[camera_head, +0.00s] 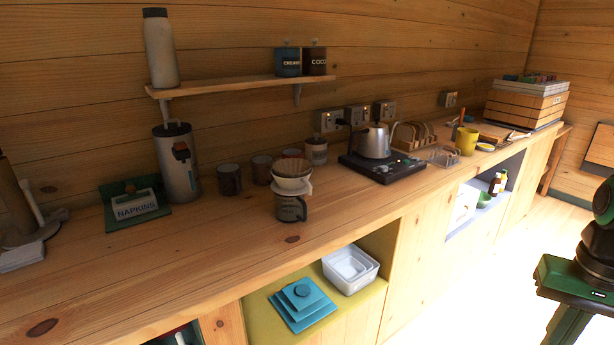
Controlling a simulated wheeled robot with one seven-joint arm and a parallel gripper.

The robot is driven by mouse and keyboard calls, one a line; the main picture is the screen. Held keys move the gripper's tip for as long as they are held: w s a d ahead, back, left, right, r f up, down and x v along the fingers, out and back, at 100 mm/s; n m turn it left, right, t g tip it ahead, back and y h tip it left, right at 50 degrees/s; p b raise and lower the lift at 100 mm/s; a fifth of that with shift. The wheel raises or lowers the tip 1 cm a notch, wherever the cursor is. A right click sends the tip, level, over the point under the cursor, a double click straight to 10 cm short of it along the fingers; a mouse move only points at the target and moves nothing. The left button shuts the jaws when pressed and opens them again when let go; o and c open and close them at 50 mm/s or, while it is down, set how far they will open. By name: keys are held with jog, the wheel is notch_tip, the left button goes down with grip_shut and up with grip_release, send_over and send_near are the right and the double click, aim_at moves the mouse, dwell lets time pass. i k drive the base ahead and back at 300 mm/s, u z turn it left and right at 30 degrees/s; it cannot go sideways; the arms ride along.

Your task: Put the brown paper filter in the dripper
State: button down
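The white dripper (291,185) sits on top of a dark mug (290,208) near the front edge of the wooden counter. A brown, ridged paper filter (292,166) shows at the dripper's mouth, rising above its rim. It looks seated in the dripper, but its lower part is hidden, so I cannot tell how deep it sits. My gripper is not in view.
Several mugs (229,180) stand behind the dripper. A steel kettle (374,141) on a black base (382,167) stands to its right. A napkin holder (135,205) and a tall canister (177,163) are to its left. The counter's front left (130,275) is clear.

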aim_at(283, 186)
jog(key=i, duration=1)
jog(key=z, duration=0.05)
